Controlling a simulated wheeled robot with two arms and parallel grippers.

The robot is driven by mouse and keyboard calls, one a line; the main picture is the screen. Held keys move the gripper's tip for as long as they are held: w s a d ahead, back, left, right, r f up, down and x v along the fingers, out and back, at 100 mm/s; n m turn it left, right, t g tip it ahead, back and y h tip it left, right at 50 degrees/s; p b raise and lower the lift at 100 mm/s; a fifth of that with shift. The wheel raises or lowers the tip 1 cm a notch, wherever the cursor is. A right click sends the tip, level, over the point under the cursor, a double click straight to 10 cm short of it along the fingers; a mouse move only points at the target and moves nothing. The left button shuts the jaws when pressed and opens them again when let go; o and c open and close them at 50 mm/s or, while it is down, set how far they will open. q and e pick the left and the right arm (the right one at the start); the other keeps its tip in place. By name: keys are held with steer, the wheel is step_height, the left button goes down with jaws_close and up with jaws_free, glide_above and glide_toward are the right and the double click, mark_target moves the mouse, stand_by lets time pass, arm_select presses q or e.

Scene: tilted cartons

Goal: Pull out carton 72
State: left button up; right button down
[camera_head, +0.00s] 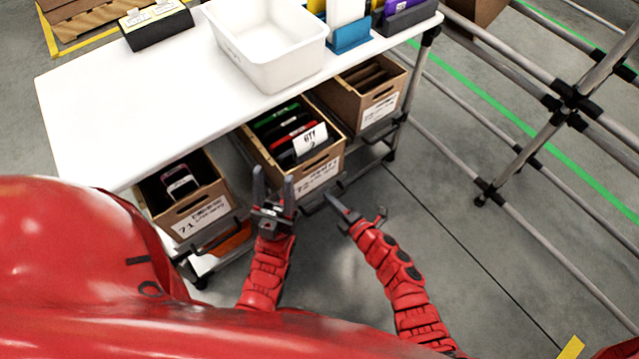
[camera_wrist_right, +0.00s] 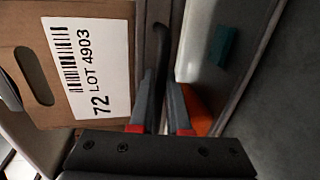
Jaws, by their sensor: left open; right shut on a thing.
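Carton 72 (camera_head: 262,158) is the brown middle carton under the table, holding dark, green and red items and a white tag. Its label reads "72 LOT 4903" in the right wrist view (camera_wrist_right: 118,62). My right gripper (camera_head: 333,202) is low at its front right corner. In the wrist view its fingers (camera_wrist_right: 160,82) are shut on a dark handle bar (camera_wrist_right: 160,42) in front of the carton; the exact grip is partly hidden. My left gripper (camera_head: 273,186) is open and empty, fingers pointing up, in front of the carton's left part and hiding some of it.
Carton 71 (camera_head: 183,208) stands to the left and another carton (camera_head: 358,100) to the right on the lower shelf. The white tabletop (camera_head: 130,100) above carries a white bin (camera_head: 270,55). A pipe rack (camera_head: 565,105) stands right; the floor (camera_head: 420,220) between is clear.

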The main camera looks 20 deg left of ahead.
steer(key=f+b+v, duration=0.1)
steer(key=f+v, duration=0.1)
steer(key=v, duration=0.9)
steer(key=d+f+b+v, duration=0.1)
steer(key=f+v, duration=0.2)
steer(key=v, duration=0.9)
steer(key=shift+s+d, duration=0.15)
steer(key=shift+s, duration=0.35)
steer(key=c, duration=0.9)
jaws_free()
steer(key=p+v, duration=0.2)
steer(key=v, duration=1.5)
steer(key=shift+d+p, duration=0.2)
steer(key=shift+p, duration=0.2)
